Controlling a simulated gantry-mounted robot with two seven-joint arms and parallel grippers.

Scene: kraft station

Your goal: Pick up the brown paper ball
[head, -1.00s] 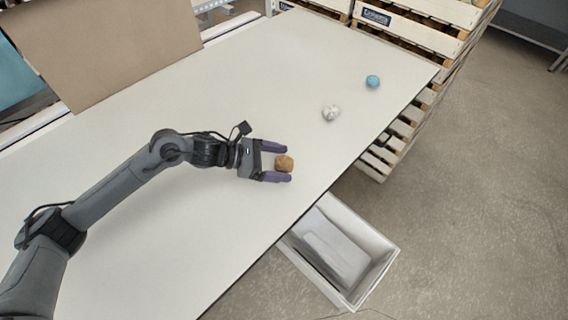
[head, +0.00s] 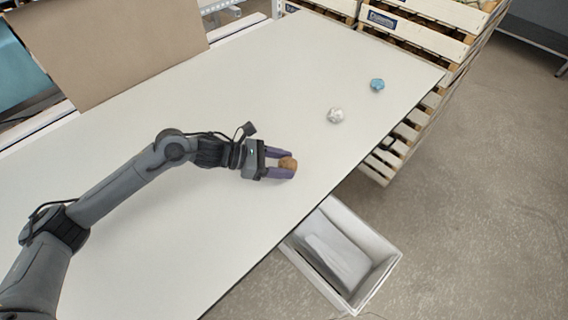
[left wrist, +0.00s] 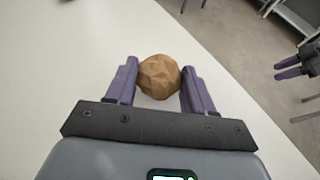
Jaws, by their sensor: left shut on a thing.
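The brown paper ball (head: 288,163) is a crumpled, faceted ball near the front right edge of the white table. My left gripper (head: 281,163) is shut on it, with the purple fingers on either side. In the left wrist view the ball (left wrist: 160,76) sits between the fingertips of the left gripper (left wrist: 160,82). I cannot tell whether it still touches the table. My right gripper (left wrist: 288,68) shows only at the right edge of the left wrist view, off the table, its two purple fingers apart and empty.
A white crumpled ball (head: 335,115) and a blue ball (head: 377,85) lie farther back on the table (head: 150,235). A white bin (head: 384,279) stands on the floor beyond the table edge. Wooden crates (head: 420,25) stand at the back right. The table around my gripper is clear.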

